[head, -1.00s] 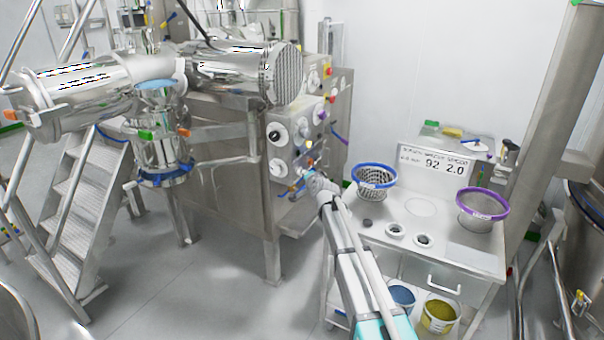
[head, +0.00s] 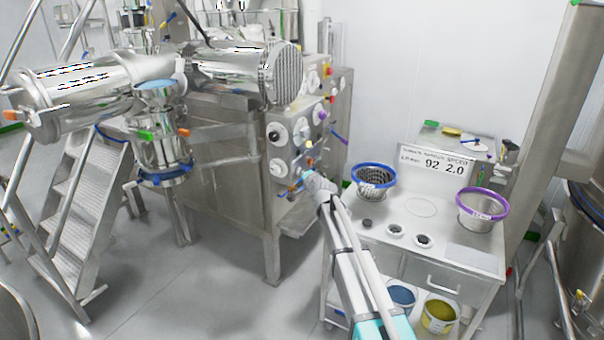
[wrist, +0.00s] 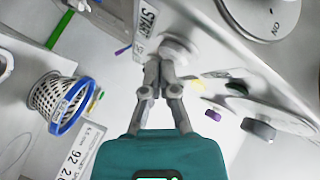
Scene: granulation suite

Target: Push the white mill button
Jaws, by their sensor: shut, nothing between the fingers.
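In the wrist view, a round white button (wrist: 180,46) sits on the grey panel beside a label reading START (wrist: 147,20). My gripper (wrist: 158,66) is shut and empty, its fingertips in front of the button's lower left part and overlapping it in the picture. I cannot tell whether they touch it. In the head view my gripper (head: 295,189) is at the lower part of the mill's control panel (head: 287,150); its fingertips are small and hard to make out, and the button cannot be clearly picked out there.
The panel carries white dials (head: 277,134) and several coloured knobs. Right of the arm, a white bench (head: 462,228) holds a blue-rimmed basket (head: 374,174), a purple-rimmed basket (head: 482,205) and a display (head: 437,165). Metal steps (head: 75,200) stand left, with open floor between.

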